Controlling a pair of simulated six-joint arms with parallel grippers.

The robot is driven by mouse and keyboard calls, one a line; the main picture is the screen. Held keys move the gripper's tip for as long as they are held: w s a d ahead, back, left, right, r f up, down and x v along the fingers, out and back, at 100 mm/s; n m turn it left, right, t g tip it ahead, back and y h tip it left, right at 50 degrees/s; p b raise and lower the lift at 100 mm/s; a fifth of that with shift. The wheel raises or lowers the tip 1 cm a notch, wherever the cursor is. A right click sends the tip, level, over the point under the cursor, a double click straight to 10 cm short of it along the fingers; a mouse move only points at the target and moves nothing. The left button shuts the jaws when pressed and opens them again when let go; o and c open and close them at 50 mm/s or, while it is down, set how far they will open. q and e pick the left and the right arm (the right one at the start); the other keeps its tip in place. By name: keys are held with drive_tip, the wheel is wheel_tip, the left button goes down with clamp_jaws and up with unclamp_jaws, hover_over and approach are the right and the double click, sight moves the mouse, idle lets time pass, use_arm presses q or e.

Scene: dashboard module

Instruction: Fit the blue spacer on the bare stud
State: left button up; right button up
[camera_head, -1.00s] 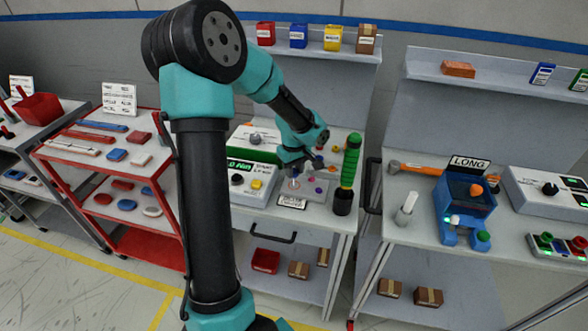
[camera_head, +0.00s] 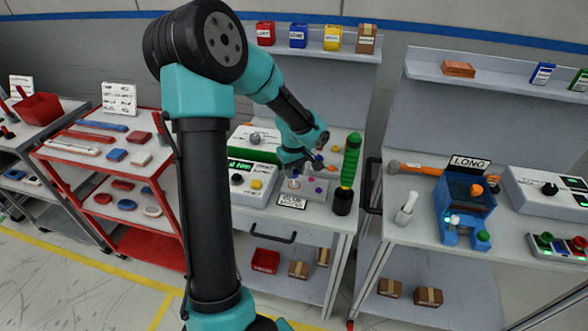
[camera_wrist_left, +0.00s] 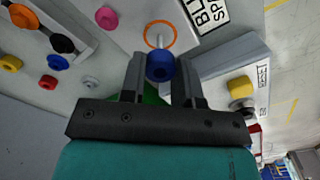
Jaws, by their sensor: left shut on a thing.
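My left gripper (camera_wrist_left: 161,85) is shut on the blue spacer (camera_wrist_left: 160,66), which sits between its two fingertips in the left wrist view. The bare stud (camera_wrist_left: 157,40) is a pale pin with an orange ring around its foot. In the wrist view it stands just beyond the spacer, and its near end meets the spacer's edge in the picture. I cannot tell whether the two touch. My right gripper is not in view.
A control box (camera_head: 250,182) with a yellow button is to the left, and a green-and-black tool (camera_head: 349,165) stands upright to the right. A pink knob (camera_wrist_left: 107,18) is near the stud.

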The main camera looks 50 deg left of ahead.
use_arm(q)
drive_tip(key=shift+f, duration=2.2)
drive_tip(key=o, duration=0.9)
drive_tip(key=shift+o, duration=0.2)
wheel_tip(320, 180, up, 18)
drive_tip(key=shift+f, duration=0.25)
idle(0.6)
